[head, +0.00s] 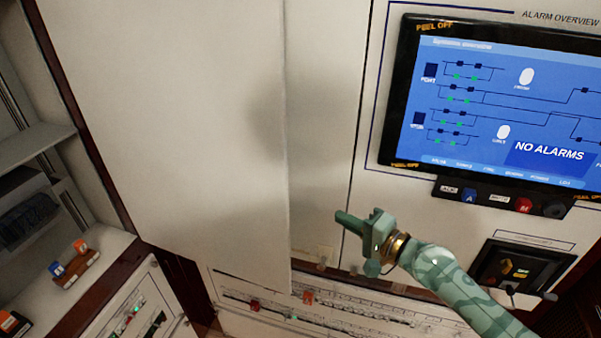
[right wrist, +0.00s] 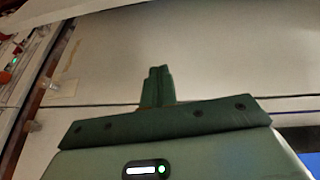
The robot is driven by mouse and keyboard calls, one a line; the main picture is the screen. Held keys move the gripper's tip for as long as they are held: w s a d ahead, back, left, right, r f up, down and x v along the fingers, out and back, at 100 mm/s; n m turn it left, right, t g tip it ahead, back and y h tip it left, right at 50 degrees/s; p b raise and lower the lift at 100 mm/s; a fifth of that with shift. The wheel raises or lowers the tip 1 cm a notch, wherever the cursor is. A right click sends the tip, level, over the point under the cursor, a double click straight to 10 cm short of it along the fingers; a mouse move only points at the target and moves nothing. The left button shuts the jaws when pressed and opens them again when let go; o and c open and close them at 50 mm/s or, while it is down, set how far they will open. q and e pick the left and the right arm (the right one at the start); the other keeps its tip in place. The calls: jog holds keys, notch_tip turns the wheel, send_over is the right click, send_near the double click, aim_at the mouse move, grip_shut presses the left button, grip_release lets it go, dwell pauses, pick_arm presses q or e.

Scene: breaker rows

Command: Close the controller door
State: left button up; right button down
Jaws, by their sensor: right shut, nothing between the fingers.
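A large plain white door panel (head: 180,120) fills the left and middle of the head view. I take it to be the controller door. Its free right edge and lower corner overlap the cabinet front (head: 325,130) behind, so it looks ajar; the exact gap cannot be told. My right gripper (head: 343,219) is green, shut and empty, and points left just to the right of the door's lower right edge. In the right wrist view its closed fingers (right wrist: 157,82) lie against a pale panel surface; contact cannot be told. My left gripper is out of view.
A screen reading "NO ALARMS" (head: 500,110) is at the upper right, with a button strip (head: 500,197) beneath it. Breaker rows (head: 330,308) run below the door. Open shelves (head: 35,145) stand at the left.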

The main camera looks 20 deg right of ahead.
notch_tip(320, 180, up, 6)
jog(key=a+y, duration=0.2)
jog(key=w+a+p, duration=0.4)
jog(key=a+p, duration=0.1)
jog(key=a, duration=0.2)
jog(key=shift+w+a+f, duration=0.25)
jog(key=shift+a+f, duration=0.05)
jog(key=shift+h, duration=0.3)
